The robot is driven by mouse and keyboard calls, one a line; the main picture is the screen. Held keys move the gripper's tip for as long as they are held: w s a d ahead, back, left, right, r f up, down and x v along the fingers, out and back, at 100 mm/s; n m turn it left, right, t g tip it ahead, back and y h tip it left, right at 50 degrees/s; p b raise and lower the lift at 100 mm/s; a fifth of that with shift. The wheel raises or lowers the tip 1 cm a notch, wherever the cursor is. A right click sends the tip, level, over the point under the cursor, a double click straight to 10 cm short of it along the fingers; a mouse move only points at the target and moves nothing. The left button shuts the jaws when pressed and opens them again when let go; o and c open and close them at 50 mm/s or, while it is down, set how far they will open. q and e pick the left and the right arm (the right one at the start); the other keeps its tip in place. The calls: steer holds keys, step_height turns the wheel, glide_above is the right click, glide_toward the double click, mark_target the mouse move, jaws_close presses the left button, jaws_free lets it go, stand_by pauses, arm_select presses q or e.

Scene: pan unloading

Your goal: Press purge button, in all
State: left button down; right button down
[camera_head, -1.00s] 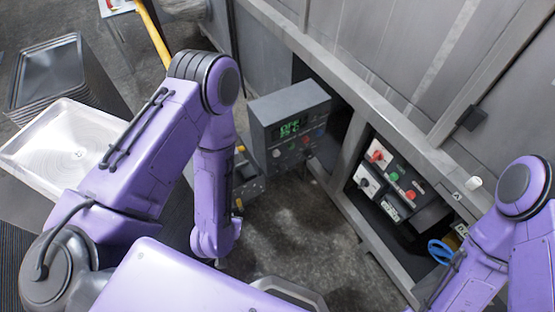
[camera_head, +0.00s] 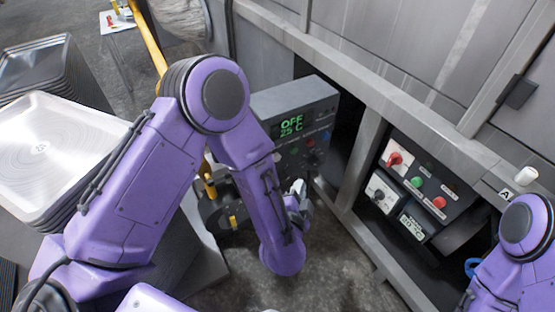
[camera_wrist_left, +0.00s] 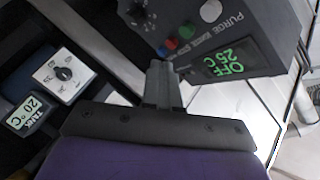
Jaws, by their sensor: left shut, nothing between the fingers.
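A grey control box (camera_head: 300,105) stands by the opening in the metal cabinet, with a green display (camera_head: 291,125) reading OFF and 25 C. In the left wrist view its face shows upside down, with a PURGE label (camera_wrist_left: 233,22) beside a pale round button (camera_wrist_left: 211,10) and red, green and blue buttons in a row. My left gripper (camera_head: 298,187) is shut and empty, low in front of the box. In the left wrist view its closed fingers (camera_wrist_left: 161,72) point toward the box's button edge, and contact cannot be told. My right gripper is out of view.
A second panel (camera_head: 427,170) with a red switch, green and red buttons and a dial sits inside the cabinet to the right. Stacked metal trays (camera_head: 60,125) stand at left. A yellow rail (camera_head: 150,38) runs behind my left arm.

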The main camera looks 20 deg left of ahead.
mark_target(276, 157)
arm_select(q)
steer(key=w+a, duration=0.4)
steer(key=a, duration=0.2)
steer(key=shift+w+a, duration=0.2)
steer(key=shift+w, duration=0.2)
stand_by(1.7)
steer(key=shift+w+a, duration=0.25)
steer(key=shift+a, duration=0.05)
steer(key=shift+w+a+p, duration=0.35)
steer(key=shift+a+p, duration=0.05)
stand_by(0.9)
steer(key=shift+s+d, duration=0.6)
steer(key=shift+d, duration=0.1)
